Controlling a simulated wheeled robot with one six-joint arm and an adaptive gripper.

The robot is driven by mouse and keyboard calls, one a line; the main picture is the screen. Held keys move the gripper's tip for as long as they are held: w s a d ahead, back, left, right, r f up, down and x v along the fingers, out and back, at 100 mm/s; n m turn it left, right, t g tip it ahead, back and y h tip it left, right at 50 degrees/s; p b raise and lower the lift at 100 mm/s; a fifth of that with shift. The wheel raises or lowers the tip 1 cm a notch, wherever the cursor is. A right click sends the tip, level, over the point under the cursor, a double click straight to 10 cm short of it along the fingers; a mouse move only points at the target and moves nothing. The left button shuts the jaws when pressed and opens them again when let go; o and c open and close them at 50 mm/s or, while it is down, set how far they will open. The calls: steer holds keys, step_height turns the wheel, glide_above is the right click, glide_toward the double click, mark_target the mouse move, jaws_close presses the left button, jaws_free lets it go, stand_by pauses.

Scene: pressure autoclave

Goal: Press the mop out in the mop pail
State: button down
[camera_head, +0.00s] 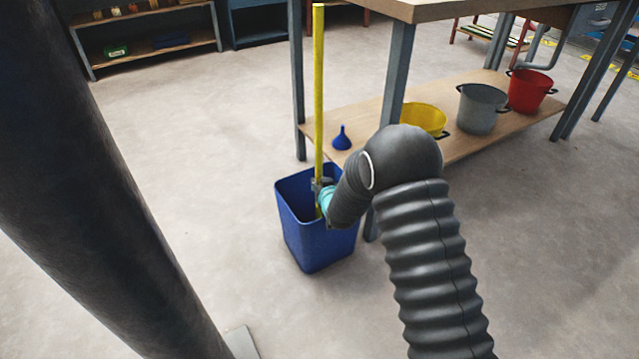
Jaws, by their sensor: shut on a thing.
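The mop's yellow handle (319,90) stands nearly upright in the blue mop pail (312,245). Its lower end goes down inside the pail, so the mop head is hidden by the pail's walls. My gripper (319,190) is shut on the yellow handle at about the height of the pail's rim. My arm reaches in from the right and covers part of the pail's right side. The pail stands upright on the floor.
A wooden workbench (440,8) stands behind the pail, one leg close by. Its lower shelf (372,122) holds a blue funnel (341,138), a yellow tub (425,117), a grey bucket (481,108) and a red bucket (530,90). Floor left of the pail is clear.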

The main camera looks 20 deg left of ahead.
mark_target(320, 168)
steer(key=shift+s+d+f+b, duration=0.1)
steer(key=shift+f+b, duration=0.7)
steer(key=shift+b, duration=0.25)
stand_by(2.8)
steer(key=shift+r+p, duration=0.85)
steer(key=shift+r, duration=3)
